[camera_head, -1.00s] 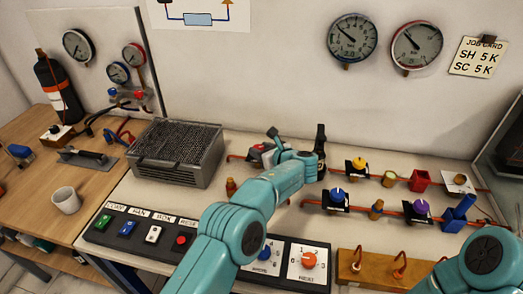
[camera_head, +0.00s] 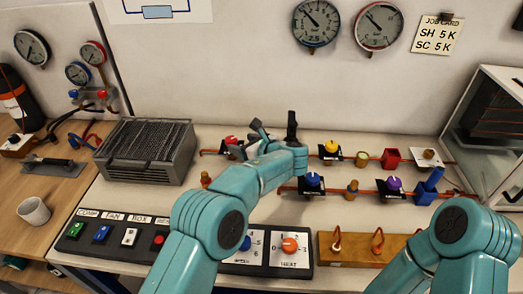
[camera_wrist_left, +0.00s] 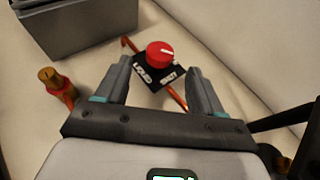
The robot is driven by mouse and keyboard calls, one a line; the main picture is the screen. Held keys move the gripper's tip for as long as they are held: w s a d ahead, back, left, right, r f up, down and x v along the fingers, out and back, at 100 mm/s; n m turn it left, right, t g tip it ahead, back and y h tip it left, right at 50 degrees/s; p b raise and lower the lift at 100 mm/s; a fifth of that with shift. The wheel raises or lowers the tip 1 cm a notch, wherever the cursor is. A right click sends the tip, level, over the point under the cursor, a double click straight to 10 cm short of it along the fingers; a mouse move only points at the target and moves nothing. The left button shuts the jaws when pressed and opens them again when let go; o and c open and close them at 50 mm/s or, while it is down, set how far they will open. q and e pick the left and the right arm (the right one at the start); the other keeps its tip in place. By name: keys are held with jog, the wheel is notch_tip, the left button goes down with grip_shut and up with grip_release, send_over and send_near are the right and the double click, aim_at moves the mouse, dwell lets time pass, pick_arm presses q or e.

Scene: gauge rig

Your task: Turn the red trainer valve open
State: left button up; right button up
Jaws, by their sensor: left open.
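The red trainer valve has a round red knob (camera_wrist_left: 160,54) with a white pointer mark, on a black plate with white lettering. The knob lies just beyond the tips; I cannot tell the height gap. My right arm shows at lower right, its gripper out of view.
A grey mesh-topped box (camera_head: 147,152) stands left of the valve. A black upright handle (camera_head: 291,125) stands close right of my left gripper. A brass fitting (camera_wrist_left: 57,85) is left of the fingers. Yellow (camera_head: 331,145), blue (camera_head: 312,179) and purple (camera_head: 394,183) knobs lie to the right.

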pick_arm(q)
jog(key=b+v, duration=0.1)
jog(key=v, duration=0.9)
jog(key=shift+d, duration=0.2)
jog(key=shift+s+r, duration=0.1)
jog(key=shift+s, duration=0.05)
